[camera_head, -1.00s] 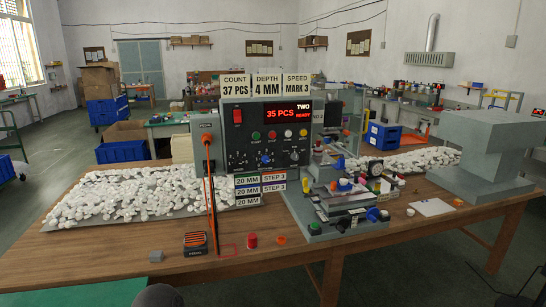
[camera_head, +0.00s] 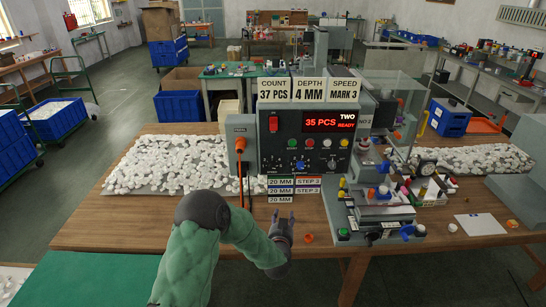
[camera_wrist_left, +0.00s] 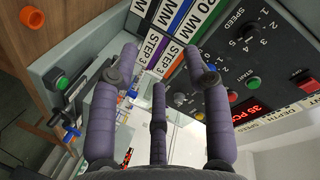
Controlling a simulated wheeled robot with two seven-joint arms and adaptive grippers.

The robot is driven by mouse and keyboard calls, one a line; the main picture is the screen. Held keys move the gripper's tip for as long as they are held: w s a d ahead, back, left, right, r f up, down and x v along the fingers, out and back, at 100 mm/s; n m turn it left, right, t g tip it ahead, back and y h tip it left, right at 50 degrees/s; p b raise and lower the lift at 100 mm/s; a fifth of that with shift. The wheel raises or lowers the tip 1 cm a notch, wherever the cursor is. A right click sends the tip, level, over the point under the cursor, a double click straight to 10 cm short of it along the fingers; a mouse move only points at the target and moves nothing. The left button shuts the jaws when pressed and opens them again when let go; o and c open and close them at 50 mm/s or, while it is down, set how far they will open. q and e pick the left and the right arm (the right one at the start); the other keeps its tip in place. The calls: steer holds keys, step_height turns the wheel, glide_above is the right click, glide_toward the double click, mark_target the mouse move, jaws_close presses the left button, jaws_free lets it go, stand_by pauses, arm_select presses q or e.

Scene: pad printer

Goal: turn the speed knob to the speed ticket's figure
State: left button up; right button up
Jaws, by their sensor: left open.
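The grey control panel (camera_head: 310,150) stands at the back of the bench. Its lit display reads 35 PCS, TWO, READY. The speed ticket (camera_head: 343,88) on top reads SPEED MARK 3. Small knobs (camera_head: 300,166) sit on the lower panel face; which mark they point to is too small to read. In the left wrist view, the SPEED scale (camera_wrist_left: 246,28) with its figures shows at upper right; I cannot clearly make out the speed knob there. My left gripper (camera_head: 281,216) is open and empty, in front of and below the panel. It also shows in the wrist view (camera_wrist_left: 160,62). My right gripper is out of view.
Step labels (camera_head: 293,189) hang below the panel. The printer fixture (camera_head: 380,210) stands close on the right. White parts cover a mat (camera_head: 180,165) at left. An orange ring (camera_head: 308,238) lies near the front edge.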

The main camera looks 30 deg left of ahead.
mark_target(272, 168)
arm_select(q)
steer(key=a+r+t+y+p, duration=0.1)
steer(key=a+r+y+p, duration=0.3)
steer(key=r, duration=0.7)
steer(key=shift+h, duration=0.4)
steer(key=b+x, duration=0.1)
steer(key=x, duration=1)
steer(key=shift+w+a+r+b, duration=0.15)
steer(key=shift+w+b, duration=0.1)
steer(key=shift+b, duration=0.05)
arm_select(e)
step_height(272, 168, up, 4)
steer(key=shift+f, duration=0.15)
arm_select(q)
steer(key=shift+c, duration=0.2)
jaws_close()
